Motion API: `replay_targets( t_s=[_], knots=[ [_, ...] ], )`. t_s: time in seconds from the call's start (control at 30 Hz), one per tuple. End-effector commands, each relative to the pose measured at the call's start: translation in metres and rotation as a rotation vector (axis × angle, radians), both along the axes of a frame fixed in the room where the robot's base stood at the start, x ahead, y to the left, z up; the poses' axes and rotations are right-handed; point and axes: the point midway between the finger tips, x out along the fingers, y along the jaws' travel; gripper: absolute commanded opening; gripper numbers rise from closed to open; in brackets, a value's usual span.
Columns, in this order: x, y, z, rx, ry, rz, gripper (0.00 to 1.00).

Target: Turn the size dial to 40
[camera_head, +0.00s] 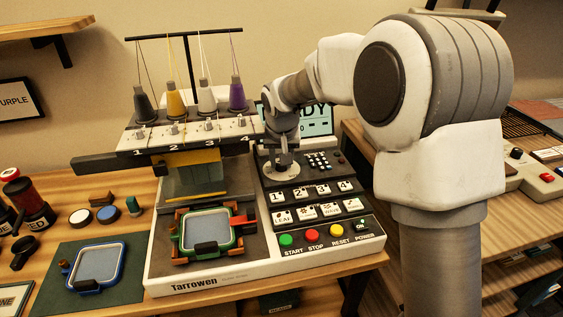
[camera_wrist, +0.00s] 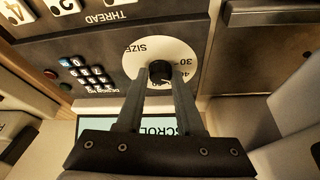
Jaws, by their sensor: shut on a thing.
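The size dial (camera_wrist: 160,71) is a black knob at the centre of a white disc (camera_wrist: 136,62) on the dark control panel. My gripper (camera_wrist: 159,76) is shut on the knob, one finger on each side.
The Tarrowen embroidery machine (camera_head: 200,284) has a keypad (camera_head: 319,160), numbered thread buttons, design buttons and coloured START, STOP and RESET buttons beside the dial. A display (camera_head: 318,120) stands behind my wrist. A green hoop (camera_head: 208,232) sits left of the panel; a blue hoop (camera_head: 97,267) lies on a mat.

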Motion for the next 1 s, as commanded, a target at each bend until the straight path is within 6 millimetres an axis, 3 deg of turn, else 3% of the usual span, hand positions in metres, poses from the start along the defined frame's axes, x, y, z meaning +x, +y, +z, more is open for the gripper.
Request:
replay_targets(
  t_s=[0.43, 0.47, 0.6, 1.0],
  knots=[
    [0.0001, -0.0002, -0.0005, 0.000, 0.001, -0.008, 0.00],
    [0.0001, -0.0002, -0.0005, 0.000, 0.001, -0.008, 0.41],
    [0.0000, -0.0002, -0.0005, -0.001, 0.001, -0.007, 0.66],
    [-0.0001, -0.0001, -0.0003, -0.001, 0.001, -0.006, 0.66]
  ],
)
